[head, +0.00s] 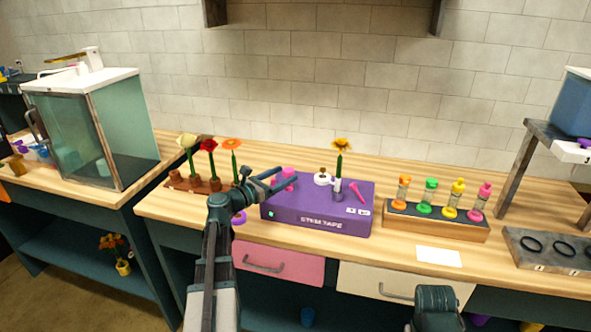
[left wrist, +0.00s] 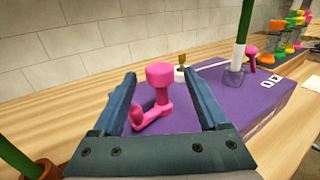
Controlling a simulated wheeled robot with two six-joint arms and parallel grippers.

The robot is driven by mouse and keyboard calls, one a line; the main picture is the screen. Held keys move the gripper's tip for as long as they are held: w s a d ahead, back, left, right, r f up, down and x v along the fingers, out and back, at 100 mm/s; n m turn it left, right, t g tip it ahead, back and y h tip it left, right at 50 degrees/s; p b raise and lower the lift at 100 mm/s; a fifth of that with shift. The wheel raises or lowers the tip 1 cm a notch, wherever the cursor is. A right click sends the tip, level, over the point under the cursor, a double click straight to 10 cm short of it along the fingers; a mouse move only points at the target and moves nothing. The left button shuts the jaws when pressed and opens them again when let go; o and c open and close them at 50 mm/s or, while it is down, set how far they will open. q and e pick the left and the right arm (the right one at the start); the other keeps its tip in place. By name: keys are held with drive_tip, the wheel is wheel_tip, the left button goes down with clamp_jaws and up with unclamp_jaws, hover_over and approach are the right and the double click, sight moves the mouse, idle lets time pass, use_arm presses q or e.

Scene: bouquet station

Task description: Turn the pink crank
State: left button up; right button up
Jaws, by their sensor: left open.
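The pink crank (left wrist: 158,98) sits on the left end of the purple stem tape box (head: 318,213). In the left wrist view its upright knob and short arm show between my open fingers, with no clear contact. In the head view the crank (head: 289,175) is partly hidden by my left gripper (head: 279,180), which is open at the box's left end. A second pink part, a lever (head: 357,190), is at the box's right. My right gripper's jaws are not in view.
A wooden rack (head: 180,185) with several flowers stands left of the box, close to my left arm. A rack of colored bottles (head: 440,228) stands to the right, with a white card (head: 438,257) in front. A glass cabinet (head: 90,130) is at far left.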

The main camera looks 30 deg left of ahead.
use_arm(q)
drive_tip(key=x, duration=0.6)
clamp_jaws()
idle(0.4)
